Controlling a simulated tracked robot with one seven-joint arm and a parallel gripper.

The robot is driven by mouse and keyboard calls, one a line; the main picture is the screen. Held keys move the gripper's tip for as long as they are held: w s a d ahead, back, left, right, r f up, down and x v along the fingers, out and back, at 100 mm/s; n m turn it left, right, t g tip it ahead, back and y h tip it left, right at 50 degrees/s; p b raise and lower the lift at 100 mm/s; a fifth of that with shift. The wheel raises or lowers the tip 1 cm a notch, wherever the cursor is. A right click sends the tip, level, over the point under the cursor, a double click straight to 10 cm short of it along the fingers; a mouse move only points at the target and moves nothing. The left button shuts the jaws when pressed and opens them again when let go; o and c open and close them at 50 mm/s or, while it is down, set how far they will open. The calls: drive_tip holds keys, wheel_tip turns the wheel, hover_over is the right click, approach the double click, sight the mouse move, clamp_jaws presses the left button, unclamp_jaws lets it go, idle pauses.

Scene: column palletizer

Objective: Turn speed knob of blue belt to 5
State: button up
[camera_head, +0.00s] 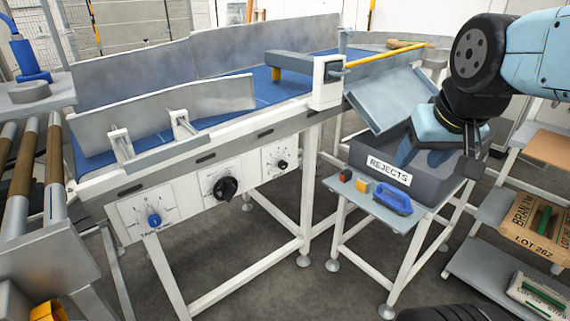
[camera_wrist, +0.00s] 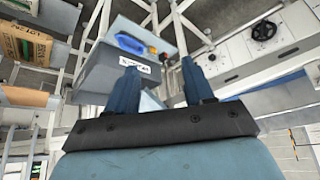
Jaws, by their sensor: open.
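The blue belt (camera_head: 215,112) runs along a white-framed conveyor. Three dials sit on its white front panels: a blue knob (camera_head: 154,219) on the left, a large black knob (camera_head: 225,188) in the middle and a small black knob (camera_head: 282,163) on the right. Their numbers are too small to read, and I cannot tell which sets speed. A black dial knob (camera_wrist: 263,32) also shows at upper right in the wrist view. My gripper (camera_head: 422,158) is open and empty over the rejects bin, well right of the dials. Its two blue fingers (camera_wrist: 157,75) stand apart in the wrist view.
The grey rejects bin (camera_head: 368,157) stands on a small table, with a blue-handled item (camera_head: 392,197) and small blocks in front. Rollers (camera_head: 24,160) are at far left. Floor before the dials looks clear.

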sight(285, 166)
drive_tip(key=shift+o, duration=1)
drive_tip(key=w+f+n+t, duration=0.1)
drive_tip(key=w+f+t, duration=0.1)
drive_tip(key=w, duration=1.6)
drive_tip(key=shift+w+d+f+t, duration=0.2)
drive_tip(key=shift+d+t, duration=0.1)
drive_tip(key=shift+t, duration=0.2)
drive_tip(key=w+a+f+n+t+y, duration=0.25)
drive_tip(key=w+f, duration=0.35)
drive_tip(key=w, duration=0.4)
drive_tip(key=w+a+f+n+t+y, duration=0.1)
drive_tip(key=w+a+f, duration=0.2)
drive_tip(key=w+f, duration=0.5)
drive_tip(key=w+a+f+n+t+y, duration=0.1)
drive_tip(key=a+f+y, duration=0.35)
drive_tip(key=f, duration=0.45)
drive_tip(key=w+a+f+n+t+y, duration=0.1)
drive_tip(key=w+a+f+n+y, duration=0.15)
drive_tip(key=a+f, duration=0.45)
drive_tip(key=shift+m+y, duration=0.3)
drive_tip(key=shift+y, duration=0.15)
drive_tip(key=x, duration=0.4)
drive_tip(key=f+x, duration=0.1)
drive_tip(key=x, duration=0.3)
drive_tip(key=d+f+x, duration=0.1)
drive_tip(key=x, duration=0.3)
drive_tip(key=shift+w, duration=0.4)
drive_tip(key=c, duration=1.1)
drive_tip(key=shift+o, duration=0.2)
